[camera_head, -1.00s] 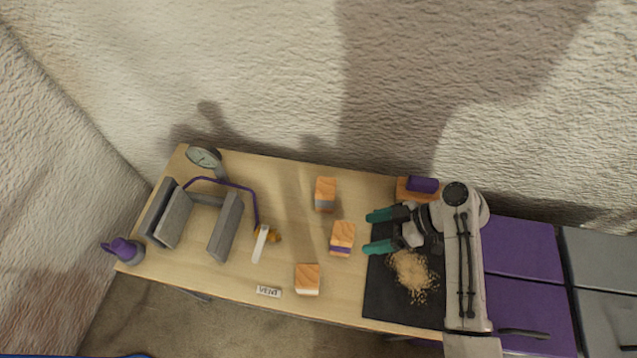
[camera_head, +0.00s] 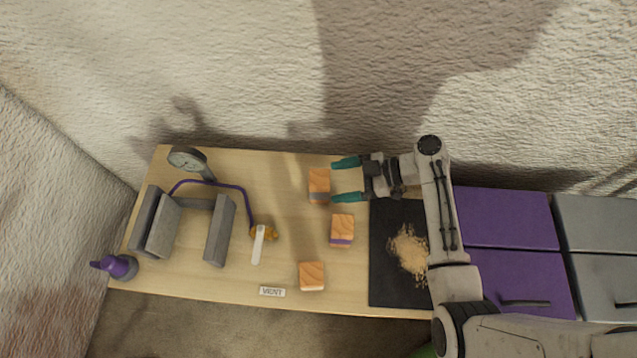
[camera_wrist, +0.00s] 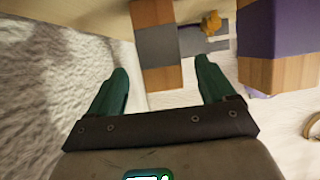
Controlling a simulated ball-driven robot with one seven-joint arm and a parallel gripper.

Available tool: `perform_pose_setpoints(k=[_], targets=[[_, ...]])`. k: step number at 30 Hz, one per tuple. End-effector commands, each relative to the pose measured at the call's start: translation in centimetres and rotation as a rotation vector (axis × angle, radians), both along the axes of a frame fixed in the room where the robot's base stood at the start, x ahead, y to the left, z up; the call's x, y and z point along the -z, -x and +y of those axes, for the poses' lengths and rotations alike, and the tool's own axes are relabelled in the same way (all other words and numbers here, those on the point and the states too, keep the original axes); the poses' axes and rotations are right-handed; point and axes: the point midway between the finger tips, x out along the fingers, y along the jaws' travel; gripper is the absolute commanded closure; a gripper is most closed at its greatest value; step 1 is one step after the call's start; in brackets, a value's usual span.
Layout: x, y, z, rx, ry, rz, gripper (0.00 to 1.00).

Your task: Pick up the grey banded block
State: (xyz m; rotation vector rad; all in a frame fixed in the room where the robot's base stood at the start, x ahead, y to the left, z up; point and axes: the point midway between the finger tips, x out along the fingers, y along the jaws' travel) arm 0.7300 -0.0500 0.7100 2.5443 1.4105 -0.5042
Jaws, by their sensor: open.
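The grey banded block (camera_head: 319,186) is a wooden block with a grey band, standing near the back middle of the table. My gripper (camera_head: 346,180) is open just to the right of it, with its two green fingers pointing left. In the wrist view the grey banded block (camera_wrist: 157,45) shows ahead, between and beyond the open green fingers of my gripper (camera_wrist: 162,85). The fingers look apart from it, and nothing is between them.
A purple banded block (camera_head: 342,231) stands close by in front; it also shows in the wrist view (camera_wrist: 272,45). A white banded block (camera_head: 312,276) is nearer the front edge. A black mat (camera_head: 385,285) with sawdust lies right. Grey boards (camera_head: 220,230) stand left.

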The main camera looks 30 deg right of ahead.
Motion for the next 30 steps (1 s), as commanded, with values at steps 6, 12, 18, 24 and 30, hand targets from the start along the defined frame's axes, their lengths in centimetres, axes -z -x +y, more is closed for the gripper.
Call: perform_pose_setpoints(k=[6, 12, 18, 24, 30], targets=[[0.6, -0.7, 1.3, -0.002, 0.0, 0.001, 0.17], [1.6, -2.1, 3.5, -0.001, 0.001, 0.002, 0.17], [2.4, -2.9, 4.8, 0.0, 0.001, 0.002, 0.17], [2.5, -3.0, 4.9, 0.0, 0.002, 0.001, 0.17], [2.5, -3.0, 4.9, 0.0, 0.002, 0.001, 0.33]])
